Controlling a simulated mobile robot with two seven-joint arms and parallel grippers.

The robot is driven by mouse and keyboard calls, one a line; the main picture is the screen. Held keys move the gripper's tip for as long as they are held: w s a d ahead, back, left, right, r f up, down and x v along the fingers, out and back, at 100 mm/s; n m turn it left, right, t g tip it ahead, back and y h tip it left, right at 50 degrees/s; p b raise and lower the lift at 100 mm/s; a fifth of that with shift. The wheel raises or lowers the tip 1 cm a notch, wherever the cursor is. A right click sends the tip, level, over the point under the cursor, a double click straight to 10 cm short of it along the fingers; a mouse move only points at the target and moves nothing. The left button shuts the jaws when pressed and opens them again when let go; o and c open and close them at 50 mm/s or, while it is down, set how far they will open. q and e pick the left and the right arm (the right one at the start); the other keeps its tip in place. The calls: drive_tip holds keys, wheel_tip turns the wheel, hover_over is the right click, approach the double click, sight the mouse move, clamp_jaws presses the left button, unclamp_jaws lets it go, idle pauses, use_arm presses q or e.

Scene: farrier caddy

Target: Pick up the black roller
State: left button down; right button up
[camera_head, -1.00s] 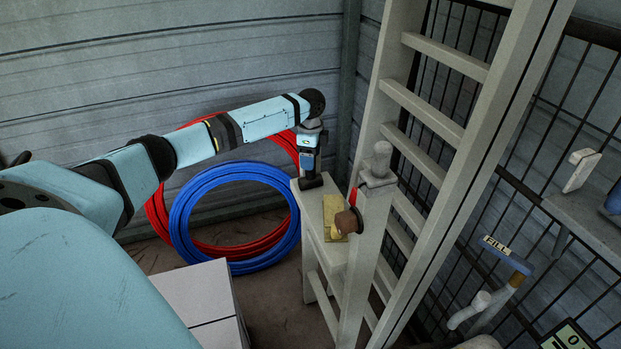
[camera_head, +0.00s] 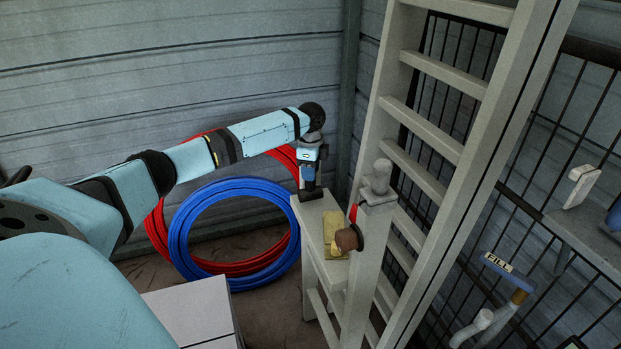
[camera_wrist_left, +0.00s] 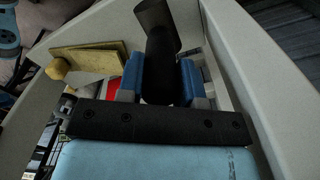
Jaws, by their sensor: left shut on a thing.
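The black roller (camera_wrist_left: 157,50) is a dark cylinder held between the blue finger pads of my left gripper (camera_wrist_left: 160,78) in the left wrist view. In the head view, my left gripper (camera_head: 311,178) points down at the far end of the pale caddy top (camera_head: 315,214). A dark piece, the roller (camera_head: 313,194), shows at its fingertips, at or very near that surface. I cannot tell whether it still touches the surface. My right gripper is out of view.
A yellow block (camera_head: 333,226) and a brown round piece (camera_head: 349,238) sit nearer on the caddy. A pale post (camera_head: 376,200) and a ladder (camera_head: 450,140) stand to the right. Blue (camera_head: 180,228) and red (camera_head: 158,235) hose coils lie behind, left.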

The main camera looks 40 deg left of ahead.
use_arm(q)
wheel_tip(320, 180, up, 18)
drive_tip(key=shift+r+p, duration=0.15)
drive_tip(key=shift+p, duration=0.15)
drive_tip(key=c, duration=1.4)
unclamp_jaws()
clamp_jaws()
